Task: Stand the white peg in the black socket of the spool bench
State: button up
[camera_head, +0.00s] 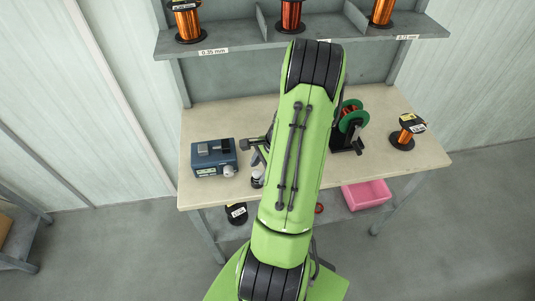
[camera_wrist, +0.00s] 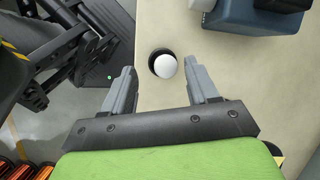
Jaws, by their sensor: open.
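The rounded top of the white peg (camera_wrist: 167,68) shows end-on in the wrist view. A dark crescent of the black socket (camera_wrist: 155,58) shows around its far left side. The peg stands at the socket; how deep it sits I cannot tell. My gripper (camera_wrist: 160,72) is open, with one finger on each side of the peg and a gap at both sides. In the head view a small white-and-dark item (camera_head: 257,179) stands near the front edge of the bench (camera_head: 215,131), by my arm. My arm hides the middle of the bench there.
A blue-grey device (camera_head: 214,157) stands left of my arm; it also shows in the wrist view (camera_wrist: 255,18). A green-flanged spool on a black stand (camera_head: 347,138) and a copper spool (camera_head: 403,137) are at right. Spools line the upper shelf (camera_head: 230,39). A pink bin (camera_head: 366,194) sits below.

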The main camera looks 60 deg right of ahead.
jog(key=p+v, duration=0.2)
jog(key=v, duration=1.1)
